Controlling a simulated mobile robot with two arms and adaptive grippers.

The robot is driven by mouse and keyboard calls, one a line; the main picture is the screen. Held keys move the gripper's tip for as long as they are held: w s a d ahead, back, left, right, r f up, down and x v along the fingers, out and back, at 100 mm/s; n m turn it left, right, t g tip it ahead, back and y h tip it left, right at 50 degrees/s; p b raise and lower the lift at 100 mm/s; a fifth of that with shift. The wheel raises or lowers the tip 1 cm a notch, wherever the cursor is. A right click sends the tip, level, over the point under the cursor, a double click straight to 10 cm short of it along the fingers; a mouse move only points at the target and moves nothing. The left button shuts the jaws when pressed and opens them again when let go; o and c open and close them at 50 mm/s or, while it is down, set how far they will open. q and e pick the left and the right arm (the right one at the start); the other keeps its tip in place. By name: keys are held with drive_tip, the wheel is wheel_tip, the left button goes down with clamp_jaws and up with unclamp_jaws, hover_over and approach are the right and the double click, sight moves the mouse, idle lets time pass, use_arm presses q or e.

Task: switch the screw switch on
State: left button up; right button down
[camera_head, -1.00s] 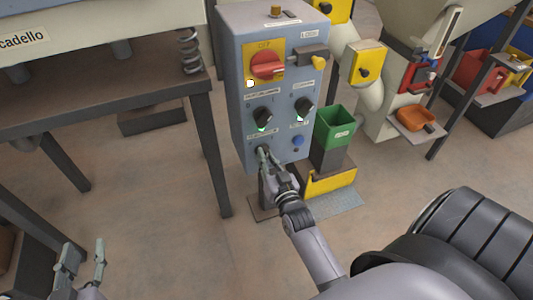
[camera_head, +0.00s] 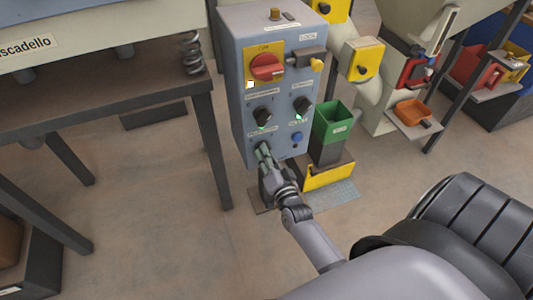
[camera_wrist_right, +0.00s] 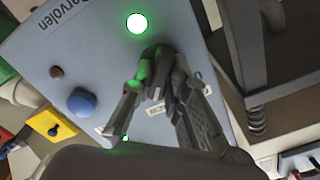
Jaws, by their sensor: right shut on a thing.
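A grey-blue control box (camera_head: 243,60) stands upright, with a red rotary switch (camera_head: 267,67) on a yellow plate, black knobs with green lights, and a blue button (camera_head: 297,137). My right gripper (camera_head: 262,152) is at the lower left of its front face, shut on a dark knob there, which I take as the screw switch. In the right wrist view the fingers (camera_wrist_right: 156,92) close around this black knob (camera_wrist_right: 155,55), next to a bright green-rimmed lamp (camera_wrist_right: 137,23). The fingers hide most of the knob, and its turn position cannot be told. My left gripper is out of view.
A dark table (camera_head: 110,95) stands left of the box. To the right are a green bin (camera_head: 333,125) above a yellow base (camera_head: 328,177), and a machine with an orange scoop-like tray (camera_head: 413,112). The floor in front is clear.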

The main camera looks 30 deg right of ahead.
drive_tip(key=shift+r, duration=0.1)
drive_tip(key=c, duration=1.6)
unclamp_jaws()
drive_tip(key=shift+o, duration=0.2)
drive_tip(key=v, duration=1.2)
